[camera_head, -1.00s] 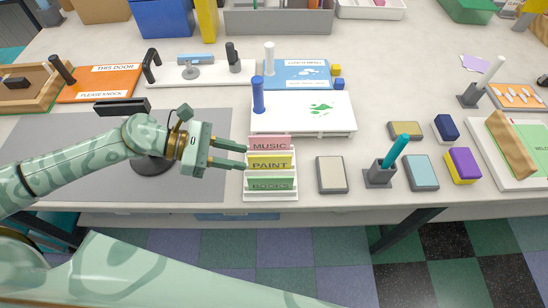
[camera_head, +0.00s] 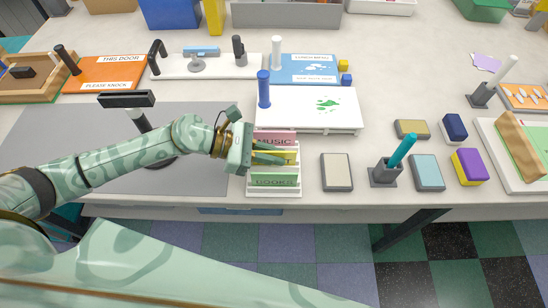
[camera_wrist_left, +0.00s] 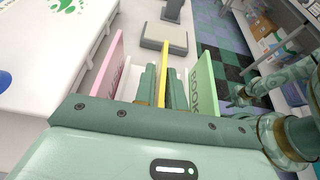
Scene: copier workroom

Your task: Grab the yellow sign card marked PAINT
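The yellow sign card (camera_head: 290,149) stands in a white stepped rack (camera_head: 274,193), between a pink card marked MUSIC (camera_head: 274,137) and a green card marked BOOKS (camera_head: 274,180). Its lettering is hidden by my left gripper (camera_head: 284,157). In the left wrist view the yellow card (camera_wrist_left: 163,75) runs edge-on between the two fingers of my left gripper (camera_wrist_left: 163,88), which are close in against its faces. The pink card (camera_wrist_left: 112,75) and green card (camera_wrist_left: 206,85) are outside the fingers. Part of my right arm shows in the wrist view; its fingers are not clear.
A beige block (camera_head: 337,172) and a grey holder with a teal stick (camera_head: 386,172) stand right of the rack. A white board with a blue handle (camera_head: 305,110) lies behind it. A grey mat (camera_head: 95,170) lies left. The table's front edge is just before the rack.

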